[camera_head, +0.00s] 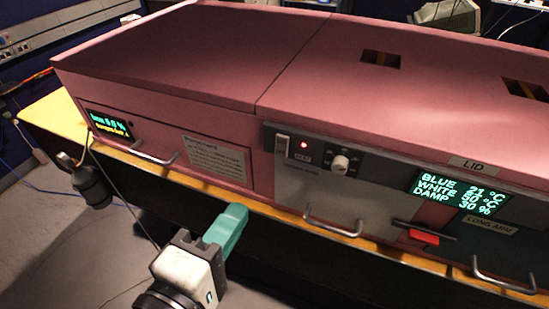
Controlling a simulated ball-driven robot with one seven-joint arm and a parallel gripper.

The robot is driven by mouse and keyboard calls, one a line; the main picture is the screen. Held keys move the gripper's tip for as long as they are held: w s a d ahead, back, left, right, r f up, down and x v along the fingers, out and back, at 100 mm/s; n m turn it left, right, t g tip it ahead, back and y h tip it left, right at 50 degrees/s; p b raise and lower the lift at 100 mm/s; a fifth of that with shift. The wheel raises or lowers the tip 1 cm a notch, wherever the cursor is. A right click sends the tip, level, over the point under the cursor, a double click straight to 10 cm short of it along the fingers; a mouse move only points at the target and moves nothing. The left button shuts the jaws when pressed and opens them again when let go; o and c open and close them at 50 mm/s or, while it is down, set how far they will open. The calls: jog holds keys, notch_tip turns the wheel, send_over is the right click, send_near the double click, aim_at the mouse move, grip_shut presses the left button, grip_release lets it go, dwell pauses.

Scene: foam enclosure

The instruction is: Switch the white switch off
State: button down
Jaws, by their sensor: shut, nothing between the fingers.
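A white switch (282,145) sits on the grey control strip on the front of the pink foam enclosure, left of a lit red lamp (304,145). It is small in the picture, and I cannot tell its on or off position for certain. My gripper (236,212) has teal fingers that are shut and empty. It is in front of the enclosure, below and to the left of the switch, apart from it. Nothing hides the switch.
A round knob (340,163) is right of the lamp. Metal handles (333,226) stick out below, near a red latch (424,236). A green-lettered display (450,192) is at right. A wooden ledge (385,246) runs along the front. A dark bulb-shaped object (93,187) hangs at left.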

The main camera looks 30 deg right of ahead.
aim_at(280, 153)
jog(key=p+x, duration=0.3)
jog(key=x, duration=1.1)
jog(key=shift+d+f, duration=0.1)
jog(key=shift+f, duration=0.05)
